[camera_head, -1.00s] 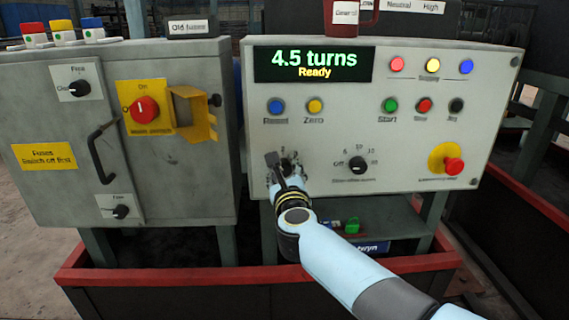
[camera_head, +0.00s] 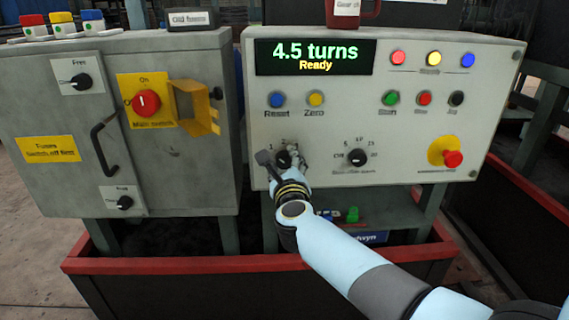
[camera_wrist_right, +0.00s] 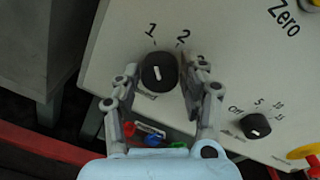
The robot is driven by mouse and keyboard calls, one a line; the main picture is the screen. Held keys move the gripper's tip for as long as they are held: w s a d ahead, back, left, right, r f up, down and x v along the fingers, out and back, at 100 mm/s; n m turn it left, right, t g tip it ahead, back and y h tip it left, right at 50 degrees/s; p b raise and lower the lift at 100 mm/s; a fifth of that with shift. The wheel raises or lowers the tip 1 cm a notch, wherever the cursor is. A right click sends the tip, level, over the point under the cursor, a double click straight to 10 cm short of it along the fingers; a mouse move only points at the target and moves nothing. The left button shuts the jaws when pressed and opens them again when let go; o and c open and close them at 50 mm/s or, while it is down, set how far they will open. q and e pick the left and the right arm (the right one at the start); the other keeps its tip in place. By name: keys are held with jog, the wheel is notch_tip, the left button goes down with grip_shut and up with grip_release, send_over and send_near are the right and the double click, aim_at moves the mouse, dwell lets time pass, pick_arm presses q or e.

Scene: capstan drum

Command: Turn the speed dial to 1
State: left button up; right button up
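The speed dial (camera_wrist_right: 158,72) is a round black knob with a white pointer line, with 1 and 2 marked above it in the right wrist view. The pointer leans slightly right, seemingly between the 1 and the 2; the exact setting is hard to tell. In the head view the dial (camera_head: 283,158) is partly covered by my right gripper (camera_head: 291,161). In the right wrist view my right gripper (camera_wrist_right: 160,74) has one finger on each side of the knob, with a small gap apparent at the right finger. Contact on the left is unclear. My left gripper is not in view.
A second black knob (camera_head: 357,157) sits to the right on the same panel (camera_head: 335,118). Buttons are above, and a red emergency knob (camera_head: 453,158) is farther right. The display (camera_head: 315,57) reads 4.5 turns, Ready. A grey cabinet (camera_head: 178,150) stands left.

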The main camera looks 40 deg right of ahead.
jog(key=shift+o, duration=1.4)
jog(key=shift+s, duration=0.1)
jog(key=v, duration=1.2)
jog(key=shift+f, duration=0.1)
